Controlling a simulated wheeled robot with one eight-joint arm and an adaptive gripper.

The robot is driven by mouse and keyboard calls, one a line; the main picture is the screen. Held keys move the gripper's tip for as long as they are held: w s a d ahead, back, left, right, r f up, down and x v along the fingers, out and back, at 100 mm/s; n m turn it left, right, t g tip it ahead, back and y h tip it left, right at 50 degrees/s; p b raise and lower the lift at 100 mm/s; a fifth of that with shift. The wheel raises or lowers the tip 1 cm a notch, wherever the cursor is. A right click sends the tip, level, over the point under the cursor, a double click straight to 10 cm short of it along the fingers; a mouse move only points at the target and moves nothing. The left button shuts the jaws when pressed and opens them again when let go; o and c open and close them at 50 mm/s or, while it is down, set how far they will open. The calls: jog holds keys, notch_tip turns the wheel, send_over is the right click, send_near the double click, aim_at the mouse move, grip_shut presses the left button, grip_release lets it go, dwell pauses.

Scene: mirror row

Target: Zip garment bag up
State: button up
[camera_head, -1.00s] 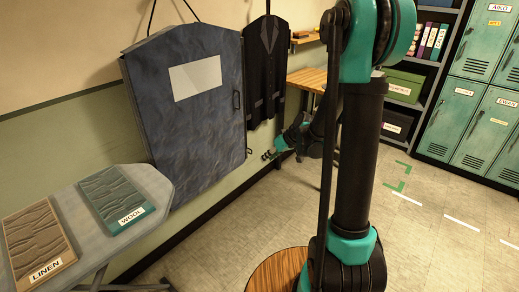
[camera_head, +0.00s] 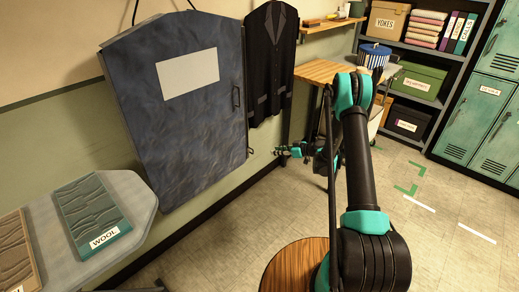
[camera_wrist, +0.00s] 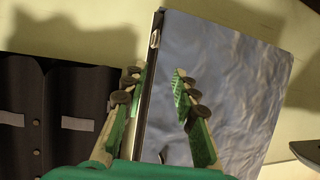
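The blue-grey garment bag (camera_head: 185,130) hangs on the wall at left, with a blank pale label (camera_head: 188,75) on its front. A dark handle (camera_head: 236,98) is on its right edge. A small pull (camera_head: 250,151) sticks out near that edge's lower end. My gripper (camera_head: 278,151) is right of this pull, apart from it. In the wrist view my gripper (camera_wrist: 158,80) is open and empty, its fingers appearing on either side of the bag's edge. The bag (camera_wrist: 230,85) fills the right there, and a small metal pull (camera_wrist: 155,39) shows beyond the fingertips.
A dark jacket (camera_head: 269,60) hangs right of the bag and also shows in the wrist view (camera_wrist: 65,105). A wooden table (camera_head: 318,72), shelves and lockers (camera_head: 480,110) are behind. The floor at right is clear.

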jog(key=x, duration=1.8)
jog(key=shift+w+d+f, duration=0.2)
jog(key=shift+w+d, duration=0.1)
jog(key=shift+d, duration=0.05)
jog(key=c, duration=0.6)
grip_shut()
jog(key=shift+s+a, duration=0.1)
